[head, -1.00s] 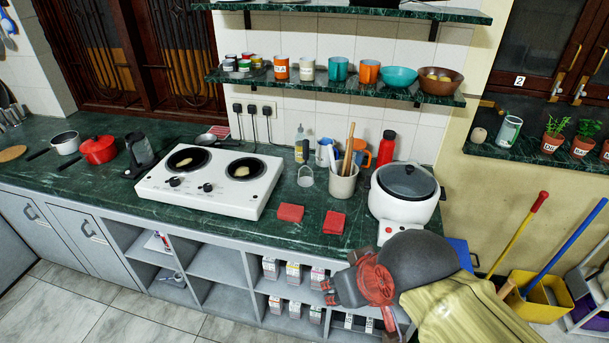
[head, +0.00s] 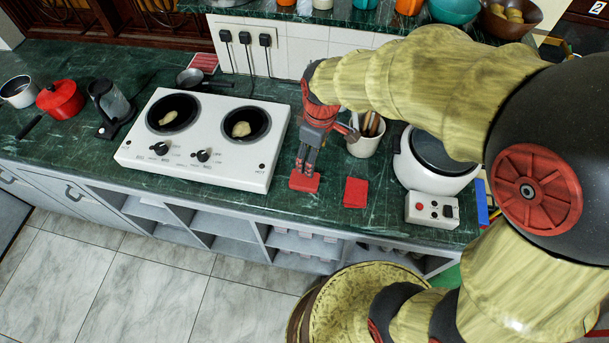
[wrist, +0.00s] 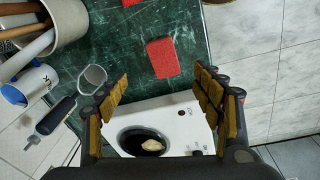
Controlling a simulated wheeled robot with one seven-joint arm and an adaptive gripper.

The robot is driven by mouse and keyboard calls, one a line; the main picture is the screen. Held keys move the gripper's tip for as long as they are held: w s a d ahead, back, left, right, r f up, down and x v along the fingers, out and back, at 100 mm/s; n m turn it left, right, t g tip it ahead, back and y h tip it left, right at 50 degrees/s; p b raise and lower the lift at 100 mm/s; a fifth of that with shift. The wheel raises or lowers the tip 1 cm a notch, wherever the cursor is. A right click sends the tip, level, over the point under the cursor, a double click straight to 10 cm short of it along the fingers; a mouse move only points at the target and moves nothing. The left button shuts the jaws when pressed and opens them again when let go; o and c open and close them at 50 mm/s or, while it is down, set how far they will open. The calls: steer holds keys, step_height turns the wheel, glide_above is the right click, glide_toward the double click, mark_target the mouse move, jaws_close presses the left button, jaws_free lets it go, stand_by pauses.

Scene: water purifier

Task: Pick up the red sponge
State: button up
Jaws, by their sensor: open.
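Two red sponges lie flat on the green counter, right of the white hob. In the head view, my gripper (head: 306,168) points down over the left sponge (head: 304,182), its fingers overlapping the sponge's far part. The right sponge (head: 355,192) lies a short way to the right, uncovered. In the wrist view, my gripper (wrist: 164,90) is open, fingers wide apart with nothing between them. One red sponge (wrist: 163,58) shows ahead of the fingertips, near the hob, apparently the left one. Contact with the sponge cannot be seen.
The white hob (head: 190,180) stands close left of the sponges. A utensil crock (head: 363,143) and a white cooker (head: 430,165) stand to the right. A metal-rimmed strainer (wrist: 92,78) and a mug (wrist: 28,88) are near one finger. The counter's front edge is close.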

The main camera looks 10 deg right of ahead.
mark_target(304, 178)
steer(key=a+f+n, duration=0.1)
steer(key=f, duration=0.2)
steer(key=w+f+n+g, duration=0.1)
steer(key=f, duration=0.1)
steer(key=a+f+n, duration=0.1)
steer(key=f, duration=0.2)
steer(key=shift+w+a+f+p, duration=0.3)
steer(key=shift+w+a, duration=0.05)
steer(key=shift+w+d+f+b, duration=0.15)
steer(key=shift+f+b, duration=0.4)
steer(key=shift+f, duration=1)
steer(key=shift+w+d+f+b, duration=0.1)
steer(key=shift+f+b, duration=0.45)
steer(key=shift+f, duration=0.95)
steer(key=shift+c, duration=0.9)
steer(key=c, duration=0.6)
